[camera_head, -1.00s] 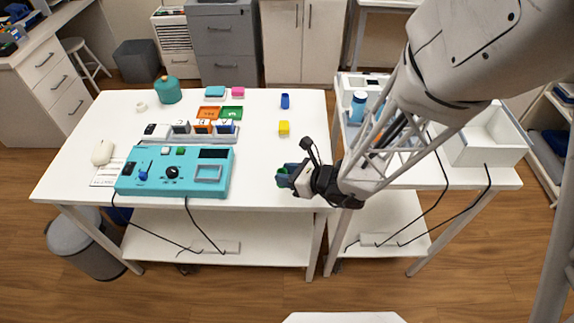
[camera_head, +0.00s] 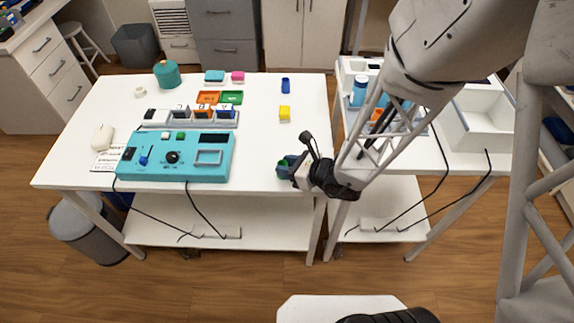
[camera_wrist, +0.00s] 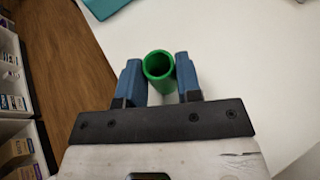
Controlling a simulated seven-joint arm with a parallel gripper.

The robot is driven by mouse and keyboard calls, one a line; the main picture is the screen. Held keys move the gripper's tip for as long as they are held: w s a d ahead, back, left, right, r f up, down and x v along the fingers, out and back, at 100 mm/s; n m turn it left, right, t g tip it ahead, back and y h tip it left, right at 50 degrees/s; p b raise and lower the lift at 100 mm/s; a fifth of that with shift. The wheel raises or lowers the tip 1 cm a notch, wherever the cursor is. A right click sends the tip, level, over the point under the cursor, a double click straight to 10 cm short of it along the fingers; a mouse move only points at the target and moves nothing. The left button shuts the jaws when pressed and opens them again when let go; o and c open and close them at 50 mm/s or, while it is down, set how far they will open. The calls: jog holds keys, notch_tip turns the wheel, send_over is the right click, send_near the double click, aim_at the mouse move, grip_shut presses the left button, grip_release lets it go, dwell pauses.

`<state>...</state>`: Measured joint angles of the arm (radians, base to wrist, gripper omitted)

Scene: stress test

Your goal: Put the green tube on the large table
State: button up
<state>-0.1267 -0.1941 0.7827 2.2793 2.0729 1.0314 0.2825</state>
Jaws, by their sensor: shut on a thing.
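The green tube (camera_wrist: 159,66) is between the two blue fingers of my gripper (camera_wrist: 159,78) in the wrist view, with its open round end facing the camera. My gripper is shut on it. In the head view my gripper (camera_head: 289,167) is at the front right corner of the large white table (camera_head: 262,140), and a little green of the tube (camera_head: 283,165) shows at the fingers. Whether the tube touches the table top cannot be told.
A teal control box (camera_head: 190,170) stands at the table's front left. A yellow block (camera_head: 284,114) and a blue object (camera_head: 285,86) lie behind my gripper. A second white table (camera_head: 480,160) with a white bin (camera_head: 470,145) stands at right. The table's middle right is clear.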

jog(key=shift+f, duration=0.15)
jog(key=o, duration=0.9)
jog(key=shift+r, duration=0.2)
jog(key=shift+v, duration=6)
jog(key=shift+r, duration=0.1)
